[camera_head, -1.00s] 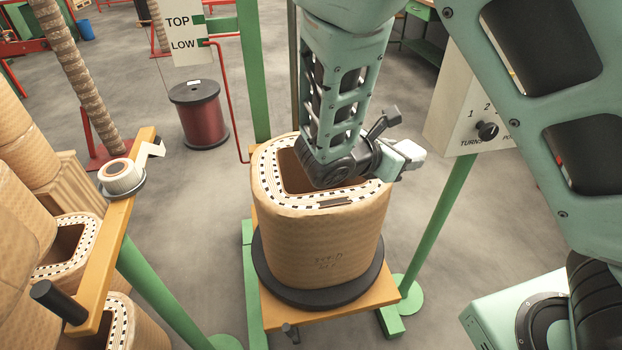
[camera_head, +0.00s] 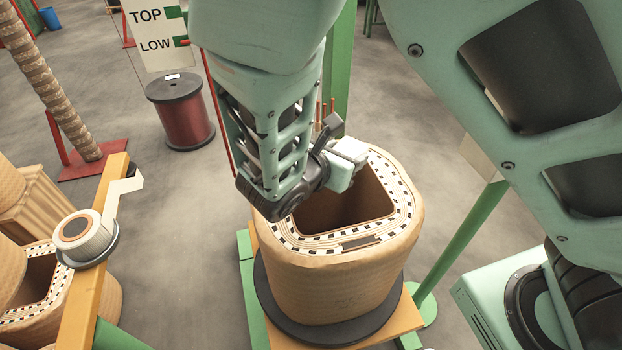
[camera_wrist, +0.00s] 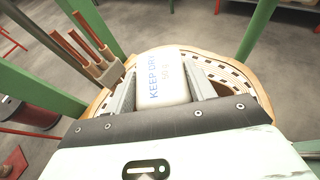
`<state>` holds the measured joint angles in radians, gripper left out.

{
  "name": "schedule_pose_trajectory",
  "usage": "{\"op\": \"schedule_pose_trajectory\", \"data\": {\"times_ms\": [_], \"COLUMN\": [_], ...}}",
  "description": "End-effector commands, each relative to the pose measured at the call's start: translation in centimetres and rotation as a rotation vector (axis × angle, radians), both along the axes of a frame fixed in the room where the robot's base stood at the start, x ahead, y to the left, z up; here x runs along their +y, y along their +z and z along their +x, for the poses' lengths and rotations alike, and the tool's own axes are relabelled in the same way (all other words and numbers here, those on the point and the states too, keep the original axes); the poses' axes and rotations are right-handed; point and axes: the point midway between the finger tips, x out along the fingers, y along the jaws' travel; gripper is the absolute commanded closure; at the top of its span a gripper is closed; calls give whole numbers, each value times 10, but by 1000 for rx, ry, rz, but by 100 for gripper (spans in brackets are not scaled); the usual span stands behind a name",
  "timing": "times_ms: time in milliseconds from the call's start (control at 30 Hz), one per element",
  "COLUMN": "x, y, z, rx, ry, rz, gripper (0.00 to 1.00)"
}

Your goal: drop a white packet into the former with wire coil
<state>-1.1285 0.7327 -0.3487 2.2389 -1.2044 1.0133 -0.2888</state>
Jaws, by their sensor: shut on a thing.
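The former with wire coil (camera_head: 340,285) stands upright, a tan wrapped body with a black-and-white dashed top rim around a dark opening. Its rim also shows in the wrist view (camera_wrist: 240,72). My gripper (camera_head: 338,166) is over the back part of the former's top, pointing right and away. It is shut on a white packet (camera_wrist: 163,72) with blue print reading "KEEP DRY". The packet sits between both fingers in the wrist view and hides part of the rim and opening. In the head view the packet's white end (camera_head: 352,147) shows at the fingertips.
Upright copper leads in a pale block (camera_wrist: 105,70) stand close beside the packet. Green posts (camera_head: 338,60) rise behind the former. A yellow beam with a white tape roll (camera_head: 84,238) is at left. A red wire spool (camera_head: 184,122) stands on the floor behind.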

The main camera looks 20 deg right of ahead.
Motion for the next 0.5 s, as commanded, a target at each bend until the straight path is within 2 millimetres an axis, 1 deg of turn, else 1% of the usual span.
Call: {"op": "schedule_pose_trajectory", "data": {"times_ms": [33,200,333,500], "x": [0,0,0,0], "y": [-12,-32,-38,-38], "z": [0,0,0,0], "rx": [0,0,-1,-1], "ry": [0,0,0,0], "rz": [0,0,1,1], "gripper": [68,68,68,68]}}
